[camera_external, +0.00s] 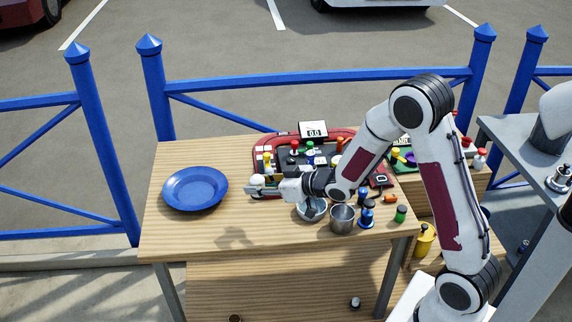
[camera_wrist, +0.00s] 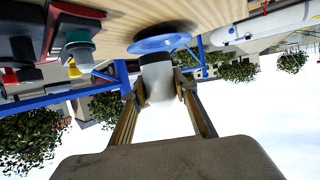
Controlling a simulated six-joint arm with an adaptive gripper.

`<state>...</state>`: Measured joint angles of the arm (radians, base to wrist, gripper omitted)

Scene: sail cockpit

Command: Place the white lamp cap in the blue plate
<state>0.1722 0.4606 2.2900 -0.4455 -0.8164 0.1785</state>
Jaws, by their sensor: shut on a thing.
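My gripper (camera_external: 256,188) is shut on the white lamp cap (camera_external: 257,180) and holds it level above the table, to the right of the blue plate. In the wrist view the white cap (camera_wrist: 158,82) sits between the two fingertips of my gripper (camera_wrist: 158,92). The blue plate (camera_external: 195,189) lies on the left part of the wooden table and looks empty. It also shows in the wrist view (camera_wrist: 160,43), just beyond the cap and partly hidden by it. The cap is apart from the plate.
A dark red-rimmed panel (camera_external: 322,160) with coloured knobs and a small display (camera_external: 313,130) stands behind my gripper. A metal cup (camera_external: 342,218), a bowl (camera_external: 311,211) and small coloured parts are at the right. The table's front left (camera_external: 185,235) is clear.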

